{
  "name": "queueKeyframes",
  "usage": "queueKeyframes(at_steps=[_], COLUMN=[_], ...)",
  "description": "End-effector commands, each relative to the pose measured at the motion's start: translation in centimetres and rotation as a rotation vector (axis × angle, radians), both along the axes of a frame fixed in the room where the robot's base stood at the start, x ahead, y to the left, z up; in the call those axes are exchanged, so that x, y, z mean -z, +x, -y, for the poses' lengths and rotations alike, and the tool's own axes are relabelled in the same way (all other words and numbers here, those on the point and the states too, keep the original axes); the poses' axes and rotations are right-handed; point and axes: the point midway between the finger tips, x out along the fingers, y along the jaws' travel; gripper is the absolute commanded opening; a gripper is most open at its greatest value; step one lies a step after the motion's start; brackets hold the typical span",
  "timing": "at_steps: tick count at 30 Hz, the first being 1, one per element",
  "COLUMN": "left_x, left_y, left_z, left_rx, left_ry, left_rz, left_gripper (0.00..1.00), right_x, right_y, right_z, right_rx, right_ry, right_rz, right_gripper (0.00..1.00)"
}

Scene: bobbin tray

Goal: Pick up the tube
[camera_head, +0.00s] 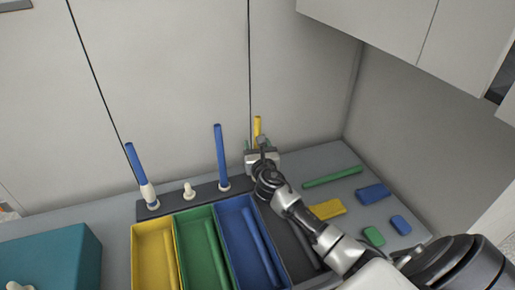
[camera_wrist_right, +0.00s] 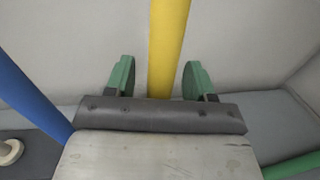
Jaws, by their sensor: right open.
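A yellow tube (camera_head: 257,128) stands upright at the back of the counter, its lower part hidden behind my right gripper (camera_head: 260,150). In the right wrist view the yellow tube (camera_wrist_right: 168,45) rises between the two green fingers of the open right gripper (camera_wrist_right: 158,78), with a gap on each side. A blue tube (camera_head: 221,155) stands upright on the dark peg rack (camera_head: 173,198); another blue tube (camera_head: 136,163) leans slightly on a white peg at its left. A green tube (camera_head: 332,177) lies on the counter at the right. My left gripper is out of view.
Yellow (camera_head: 134,250), green (camera_head: 178,245) and blue bins (camera_head: 233,270) hold tubes in front of the rack. An empty white peg (camera_head: 189,190) stands between the blue tubes. Flat blocks, including a yellow one (camera_head: 327,209), lie at right. A teal box (camera_head: 50,255) is at left.

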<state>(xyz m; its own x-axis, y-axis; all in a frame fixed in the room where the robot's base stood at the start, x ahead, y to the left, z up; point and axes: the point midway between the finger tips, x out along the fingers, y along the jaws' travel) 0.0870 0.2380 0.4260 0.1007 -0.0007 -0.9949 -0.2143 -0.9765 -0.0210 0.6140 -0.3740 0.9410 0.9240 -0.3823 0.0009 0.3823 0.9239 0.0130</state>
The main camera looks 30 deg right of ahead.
Motion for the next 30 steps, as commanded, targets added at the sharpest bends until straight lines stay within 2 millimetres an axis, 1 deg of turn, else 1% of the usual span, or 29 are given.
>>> queueKeyframes(at_steps=[1,3,9,10,15,20,21,26,28,30], left_x=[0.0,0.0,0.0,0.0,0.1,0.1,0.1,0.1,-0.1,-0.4], left_y=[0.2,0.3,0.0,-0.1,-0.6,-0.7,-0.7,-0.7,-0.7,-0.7], left_z=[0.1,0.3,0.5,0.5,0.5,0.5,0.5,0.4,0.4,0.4], left_rx=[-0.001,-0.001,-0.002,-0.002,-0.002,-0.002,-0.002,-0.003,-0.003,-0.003], left_ry=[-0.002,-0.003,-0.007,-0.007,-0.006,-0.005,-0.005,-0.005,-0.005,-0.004], left_rz=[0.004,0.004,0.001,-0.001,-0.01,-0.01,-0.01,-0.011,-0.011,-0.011], left_gripper=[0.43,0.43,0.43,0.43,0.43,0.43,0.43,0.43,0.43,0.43], right_x=[0.0,0.0,0.0,0.0,0.0,0.0,0.0,0.0,-0.4,-1.2], right_y=[0.4,0.7,0.8,0.8,0.7,0.7,0.7,0.7,0.7,0.8], right_z=[0.2,0.3,0.3,0.3,0.3,0.3,0.3,0.3,0.3,0.3], right_rx=[0.0,0.0,0.0,0.0,0.0,0.0,0.0,0.0,0.0,-0.001], right_ry=[0.001,0.001,0.001,0.001,0.001,0.001,0.001,0.001,0.0,-0.001], right_rz=[0.0,0.0,-0.001,-0.001,-0.001,-0.001,0.0,0.0,0.001,0.003], right_gripper=[0.54,0.54,0.54,0.53,0.27,0.02,0.01,0.0,0.0,0.0])
